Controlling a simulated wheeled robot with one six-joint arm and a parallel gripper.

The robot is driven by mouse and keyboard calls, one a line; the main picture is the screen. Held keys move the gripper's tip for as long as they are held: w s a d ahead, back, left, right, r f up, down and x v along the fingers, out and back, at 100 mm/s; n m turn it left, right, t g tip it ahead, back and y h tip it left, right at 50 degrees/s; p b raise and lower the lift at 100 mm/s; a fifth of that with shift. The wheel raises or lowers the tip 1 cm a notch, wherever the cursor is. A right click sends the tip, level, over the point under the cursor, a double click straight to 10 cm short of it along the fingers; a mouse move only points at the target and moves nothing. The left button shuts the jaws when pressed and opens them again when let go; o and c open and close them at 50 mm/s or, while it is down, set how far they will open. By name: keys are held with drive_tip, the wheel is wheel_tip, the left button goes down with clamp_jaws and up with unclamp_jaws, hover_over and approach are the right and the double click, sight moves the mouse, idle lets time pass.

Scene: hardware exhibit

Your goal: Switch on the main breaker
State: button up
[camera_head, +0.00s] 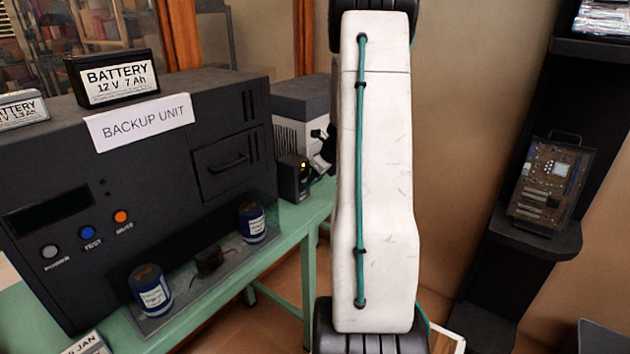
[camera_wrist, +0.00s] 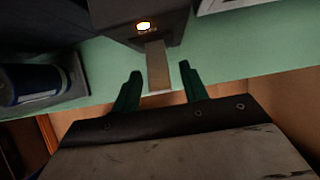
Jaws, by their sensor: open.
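A small dark box with a lit amber lamp, which looks like the main breaker (camera_head: 290,180), stands on the green table just right of the backup unit. In the wrist view the breaker box (camera_wrist: 128,12) is at the top, its lamp glowing. A flat grey-brown lever (camera_wrist: 157,66) sticks out from it towards my gripper. My gripper (camera_wrist: 160,71) is open, one green finger on each side of the lever's end, with gaps visible on both sides. In the head view my white arm link hides part of the gripper. I cannot tell the lever's switch position.
The black backup unit (camera_head: 130,190) fills the left, with batteries (camera_head: 117,78) on top. Blue cylinders (camera_head: 150,290) stand in its lower tray. A grey-white case (camera_head: 300,105) is behind the breaker. The green table's (camera_head: 285,258) edge runs below. A black shelf (camera_head: 535,240) stands right.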

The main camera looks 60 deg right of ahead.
drive_tip(key=v, duration=0.6)
drive_tip(key=shift+s+r, duration=0.2)
drive_tip(key=shift+r, duration=0.1)
